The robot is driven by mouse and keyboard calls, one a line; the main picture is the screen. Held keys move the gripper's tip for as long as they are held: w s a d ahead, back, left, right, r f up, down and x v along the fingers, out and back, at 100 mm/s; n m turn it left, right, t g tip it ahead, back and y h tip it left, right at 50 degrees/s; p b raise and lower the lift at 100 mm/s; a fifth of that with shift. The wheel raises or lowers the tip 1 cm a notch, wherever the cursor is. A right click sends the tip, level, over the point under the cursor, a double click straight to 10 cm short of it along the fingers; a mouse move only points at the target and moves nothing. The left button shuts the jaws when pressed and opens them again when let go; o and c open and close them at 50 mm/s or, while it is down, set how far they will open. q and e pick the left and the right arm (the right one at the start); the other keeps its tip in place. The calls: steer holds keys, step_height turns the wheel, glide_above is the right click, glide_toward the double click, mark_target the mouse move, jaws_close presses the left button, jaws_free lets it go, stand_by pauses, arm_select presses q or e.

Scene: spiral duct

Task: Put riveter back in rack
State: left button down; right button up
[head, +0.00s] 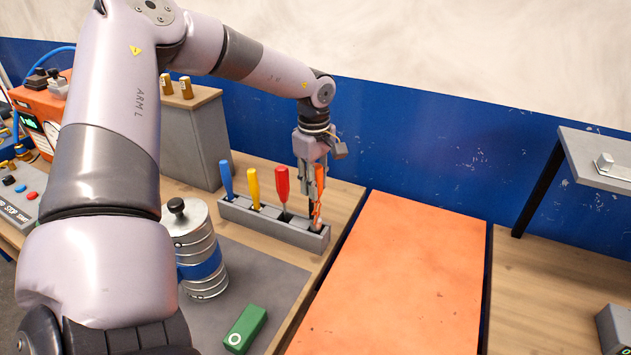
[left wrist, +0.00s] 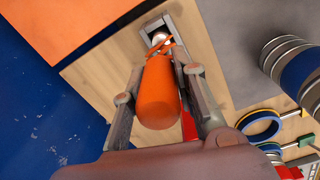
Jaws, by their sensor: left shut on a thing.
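The riveter (head: 319,178) has an orange handle and stands roughly upright at the right end of the grey rack (head: 268,231). My left gripper (head: 311,187) is shut on the riveter from above. In the left wrist view the riveter's orange handle (left wrist: 160,92) lies between the two fingers, with its silver end at the rack's end slot (left wrist: 181,30). I cannot tell how deep it sits in the slot. The rack also holds a blue-handled tool (head: 226,180), a yellow-handled tool (head: 253,188) and a red-handled tool (head: 282,186). My right gripper is not in view.
A ribbed metal canister (head: 203,272) with a blue band and a green box (head: 245,328) stand in front of the rack. A grey cabinet (head: 200,145) is behind it to the left. The orange panel (head: 405,270) at right is clear. A shelf (head: 600,160) stands far right.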

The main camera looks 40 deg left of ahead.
arm_select(q)
steer(key=c, duration=1.6)
jaws_free()
steer(key=o, duration=0.3)
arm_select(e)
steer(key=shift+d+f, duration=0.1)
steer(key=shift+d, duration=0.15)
arm_select(q)
steer(key=shift+r, duration=0.2)
step_height(320, 180, up, 11)
steer(key=shift+f+b, duration=0.2)
steer(key=shift+b, duration=0.95)
steer(key=shift+s+r, duration=0.1)
steer(key=shift+r, duration=0.45)
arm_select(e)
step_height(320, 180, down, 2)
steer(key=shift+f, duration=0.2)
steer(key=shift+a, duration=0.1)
